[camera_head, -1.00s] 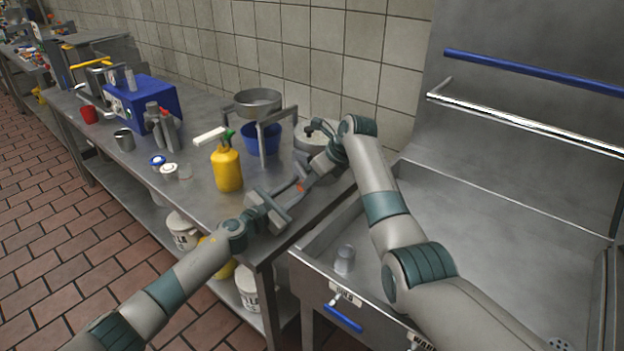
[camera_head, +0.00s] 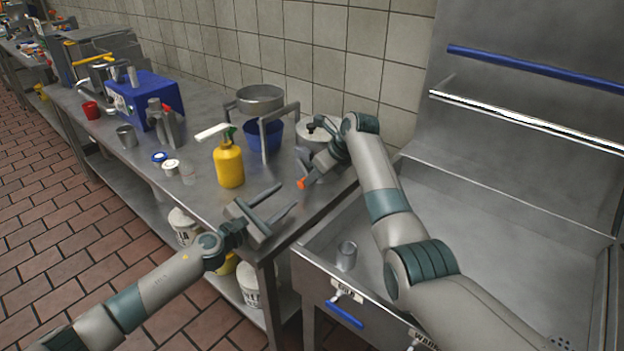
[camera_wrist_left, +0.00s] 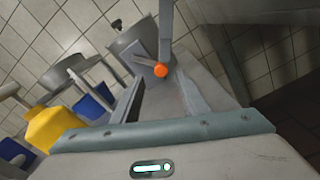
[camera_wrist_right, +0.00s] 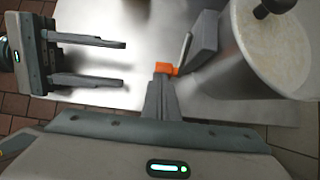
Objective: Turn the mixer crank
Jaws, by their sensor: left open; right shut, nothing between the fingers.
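The mixer is a pale metal pot (camera_head: 303,137) at the table's right end, partly hidden by my right arm. A black knob (camera_wrist_right: 275,8) tops it; the right wrist view shows a cream-coloured top (camera_wrist_right: 272,45). A small orange piece (camera_wrist_right: 166,69) sits beside a grey block and lever (camera_wrist_right: 200,42) next to the pot; whether it belongs to the crank is unclear. My right gripper (camera_wrist_right: 163,82) is shut, its tips at or against the orange piece. My left gripper (camera_head: 288,197) is open and empty, lower left of the orange piece, over the table's front edge.
A yellow spray bottle (camera_head: 229,165) stands left of the grippers. Behind it are a blue container (camera_head: 262,140) with a metal frame and a metal bowl (camera_head: 260,97). A sink (camera_head: 480,240) with a metal cup (camera_head: 347,255) lies to the right.

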